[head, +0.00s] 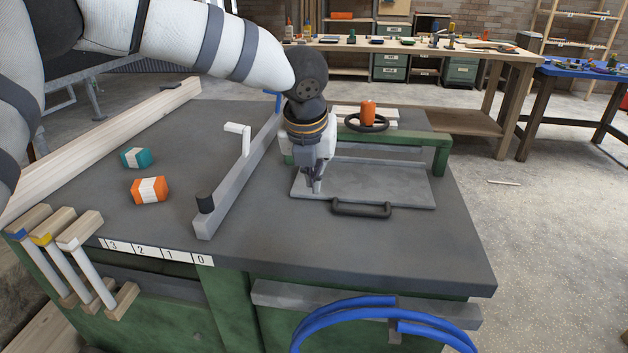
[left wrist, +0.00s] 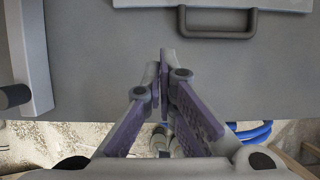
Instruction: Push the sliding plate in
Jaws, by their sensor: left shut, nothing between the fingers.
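The sliding plate (head: 390,182) is a flat grey sheet lying on the dark bench top, with a dark bar handle (head: 361,208) at its front edge. Its far part lies at a green frame. My left gripper (head: 315,188) points down over the left part of the plate in the head view, left of the handle; it is shut and empty. In the left wrist view, the plate's edge (left wrist: 260,4) and handle (left wrist: 217,32) are at the top, and the fingertips (left wrist: 165,55) are apart from the handle in the picture. My right gripper is not in view.
The green frame (head: 442,155) stands over the plate's far side. A grey rail (head: 240,175) with a white lever runs left of it. An orange block (head: 149,190) and a teal block (head: 136,158) lie further left. Blue hoses (head: 380,308) hang at the front. The bench's front right is clear.

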